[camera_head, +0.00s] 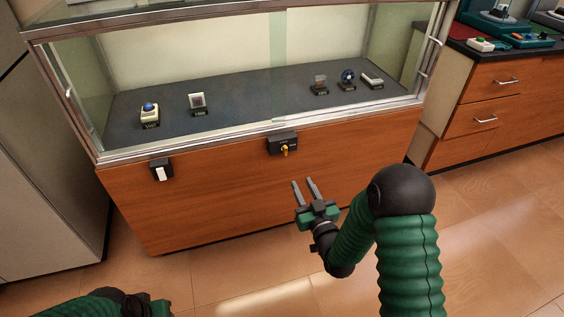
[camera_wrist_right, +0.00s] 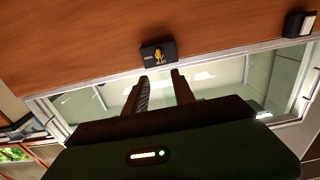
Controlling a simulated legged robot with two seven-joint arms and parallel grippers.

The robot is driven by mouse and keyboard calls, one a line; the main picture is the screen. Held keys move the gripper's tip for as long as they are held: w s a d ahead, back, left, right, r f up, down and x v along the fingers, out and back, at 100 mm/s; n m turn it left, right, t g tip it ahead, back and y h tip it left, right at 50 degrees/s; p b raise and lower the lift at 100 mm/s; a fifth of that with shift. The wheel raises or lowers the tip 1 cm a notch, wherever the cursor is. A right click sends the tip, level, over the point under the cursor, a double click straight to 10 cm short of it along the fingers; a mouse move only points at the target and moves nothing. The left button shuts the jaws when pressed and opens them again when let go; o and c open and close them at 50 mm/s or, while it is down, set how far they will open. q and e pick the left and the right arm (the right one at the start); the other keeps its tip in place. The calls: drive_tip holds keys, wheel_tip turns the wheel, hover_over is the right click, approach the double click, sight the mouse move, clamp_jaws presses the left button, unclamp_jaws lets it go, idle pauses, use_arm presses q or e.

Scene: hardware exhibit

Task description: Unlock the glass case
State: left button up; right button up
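The glass case (camera_head: 270,90) stands ahead on an orange-brown wooden base (camera_head: 220,190). A black lock box (camera_head: 282,143) with a yellow key or knob (camera_head: 285,151) is fixed on the front, just under the glass. The lock box also shows in the right wrist view (camera_wrist_right: 158,54), near the fingertips. My right gripper (camera_head: 304,183) is open and empty, below and slightly right of the lock box and apart from it. Its two fingers (camera_wrist_right: 160,80) show spread in the wrist view. My left gripper (camera_head: 150,306) is only partly in view at the bottom left; its fingers cannot be made out.
A black box with a white card or switch (camera_head: 161,170) is on the base front at left. Several small exhibits, such as a blue-topped one (camera_head: 149,112), stand inside the case. A drawer cabinet (camera_head: 490,105) is at right. The tiled floor (camera_head: 490,220) is clear.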

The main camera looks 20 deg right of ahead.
sight(286, 152)
drive_tip(key=w+b, duration=0.2)
drive_tip(key=w, duration=0.5)
drive_tip(key=w+b, duration=0.3)
drive_tip(key=w, duration=0.5)
drive_tip(key=shift+a+f, duration=0.2)
drive_tip(key=shift+w+r+b, duration=0.1)
drive_tip(key=shift+w+b, duration=0.05)
drive_tip(key=shift+b, duration=0.15)
drive_tip(key=shift+c, duration=0.4)
clamp_jaws()
